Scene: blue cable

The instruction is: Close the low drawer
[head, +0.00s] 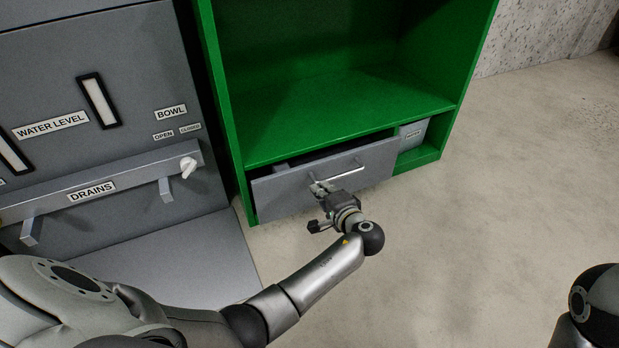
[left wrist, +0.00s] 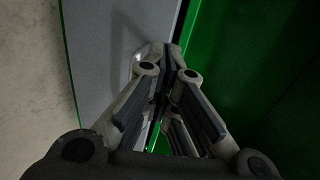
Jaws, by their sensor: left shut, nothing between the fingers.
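The low drawer (head: 282,194) is a grey drawer at the bottom of the green cabinet (head: 350,120). It stands partly open, with a dark gap above its front. A pale bar handle (head: 352,170) crosses its front. My left gripper (head: 318,186) is shut and empty, with its fingertips at the drawer front just below and left of the handle. Contact cannot be told. In the left wrist view, the shut fingers (left wrist: 172,58) point toward the grey drawer face (left wrist: 100,45), with green cabinet to the right. My right gripper is out of view.
A grey panel (head: 60,70) labelled WATER LEVEL and DRAINS stands left of the cabinet, with levers sticking out. A small grey box (head: 412,134) sits in the lower right compartment. Bare concrete floor (head: 500,230) lies open to the right.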

